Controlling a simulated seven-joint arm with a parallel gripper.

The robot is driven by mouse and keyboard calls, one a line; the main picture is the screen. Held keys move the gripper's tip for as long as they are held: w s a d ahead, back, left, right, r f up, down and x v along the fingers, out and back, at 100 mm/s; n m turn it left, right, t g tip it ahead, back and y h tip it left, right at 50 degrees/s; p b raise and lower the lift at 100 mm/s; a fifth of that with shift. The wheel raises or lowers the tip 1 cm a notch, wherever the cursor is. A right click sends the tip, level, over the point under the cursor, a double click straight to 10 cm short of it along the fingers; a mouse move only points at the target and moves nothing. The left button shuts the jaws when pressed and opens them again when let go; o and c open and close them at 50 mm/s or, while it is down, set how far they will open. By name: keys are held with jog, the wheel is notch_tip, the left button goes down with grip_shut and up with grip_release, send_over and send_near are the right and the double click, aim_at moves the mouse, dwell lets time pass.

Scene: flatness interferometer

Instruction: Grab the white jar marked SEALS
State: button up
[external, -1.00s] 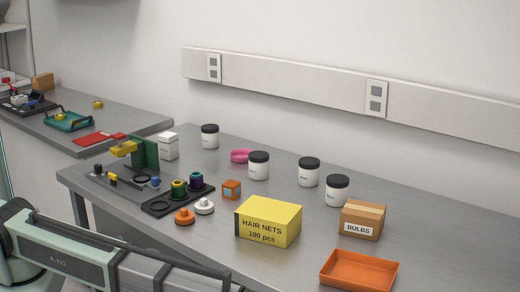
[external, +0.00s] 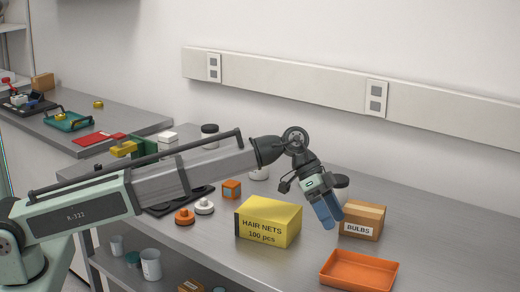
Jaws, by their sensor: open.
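Several white jars with black lids stand along the back of the bench; their labels are too small to read. One jar (external: 210,142) is at the back left, its lower part behind my arm. Another jar (external: 259,174) shows only its lower part below my arm. A third jar (external: 342,192) is at the right, partly covered by my gripper. One more jar, seen earlier between these last two, is hidden behind my wrist. My gripper (external: 333,220) has blue fingers pointing down, open and empty, in front of the right jar and left of the BULBS box.
A yellow HAIR NETS box (external: 268,222) stands left of my gripper. The BULBS carton (external: 362,221) is close on its right. An empty orange tray (external: 359,271) lies in front. Small orange and white knobs and an orange cube (external: 231,189) lie further left.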

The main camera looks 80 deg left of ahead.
jog(key=s+a+r+n+y, duration=0.2)
jog(key=s+a+n+y, duration=0.3)
jog(key=a, duration=1)
jog(key=s+a+r+n+y, duration=0.25)
jog(key=s+a, duration=0.35)
jog(key=a, duration=0.8)
jog(key=s+a+r+n+y, duration=0.2)
jog(key=s+a+r+n, duration=0.3)
jog(key=a, duration=1)
jog(key=shift+m, duration=0.45)
jog(key=x, duration=0.6)
jog(key=s+d+x, duration=0.1)
jog(key=x, duration=0.2)
jog(key=shift+w+a+f, duration=0.1)
jog(key=shift+a+f, duration=0.05)
jog(key=shift+f, duration=0.55)
jog(key=shift+s+x, duration=0.15)
jog(key=shift+x, duration=1.2)
jog(key=shift+s+x, duration=0.15)
jog(key=shift+x, duration=1.15)
jog(key=shift+f, duration=0.15)
jog(key=shift+c, duration=0.5)
jog(key=c, duration=1)
